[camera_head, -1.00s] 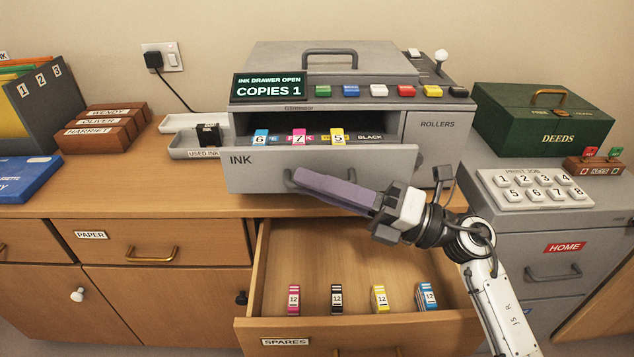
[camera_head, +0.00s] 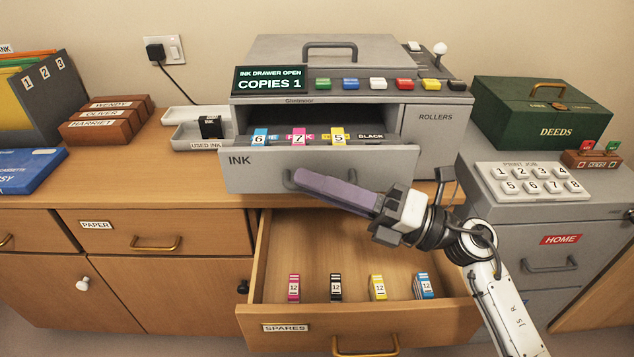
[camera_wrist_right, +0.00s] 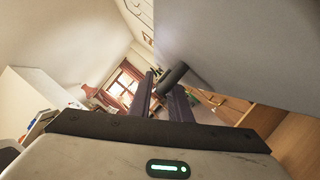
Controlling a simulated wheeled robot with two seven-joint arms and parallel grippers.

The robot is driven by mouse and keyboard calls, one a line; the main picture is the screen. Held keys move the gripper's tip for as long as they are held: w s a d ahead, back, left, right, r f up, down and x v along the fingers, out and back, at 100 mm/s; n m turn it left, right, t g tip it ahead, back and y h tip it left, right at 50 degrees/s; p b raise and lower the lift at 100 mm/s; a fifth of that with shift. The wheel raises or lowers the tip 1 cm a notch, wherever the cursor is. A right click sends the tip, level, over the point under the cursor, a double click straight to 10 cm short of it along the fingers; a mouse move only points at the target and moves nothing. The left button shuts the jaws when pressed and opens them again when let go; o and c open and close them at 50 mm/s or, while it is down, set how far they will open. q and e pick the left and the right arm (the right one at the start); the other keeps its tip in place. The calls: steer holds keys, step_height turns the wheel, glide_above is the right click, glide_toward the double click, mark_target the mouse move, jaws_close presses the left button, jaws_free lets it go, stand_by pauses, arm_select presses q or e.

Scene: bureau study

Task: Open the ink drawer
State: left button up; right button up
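The grey ink drawer (camera_head: 262,173), labelled INK, stands pulled out from the front of the grey copier (camera_head: 430,150). The copier's display (camera_head: 269,80) reads INK DRAWER OPEN, COPIES 1. Cyan (camera_head: 259,138), magenta (camera_head: 299,138) and yellow (camera_head: 338,137) cartridges show in the drawer; the slot labelled BLACK looks empty. My right gripper (camera_head: 305,180) is at the drawer's front with its fingers around the dark handle (camera_head: 289,180). In the right wrist view the handle (camera_wrist_right: 173,77) lies between the close fingers, and it looks gripped. My left gripper is not in view.
The open SPARES drawer (camera_head: 285,328) below holds several cartridges, under my right arm. A used-ink tray (camera_head: 190,145) with a black cartridge (camera_head: 210,127) stands left of the copier. A keypad (camera_head: 530,180) and green deeds box (camera_head: 540,115) are at right.

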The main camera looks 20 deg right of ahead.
steer(key=shift+s+d+f, duration=0.2)
steer(key=shift+s+d, duration=0.05)
steer(key=shift+d, duration=0.15)
steer(key=b+v, duration=0.1)
steer(key=v, duration=0.8)
steer(key=shift+s, duration=0.15)
steer(key=shift+d, duration=0.1)
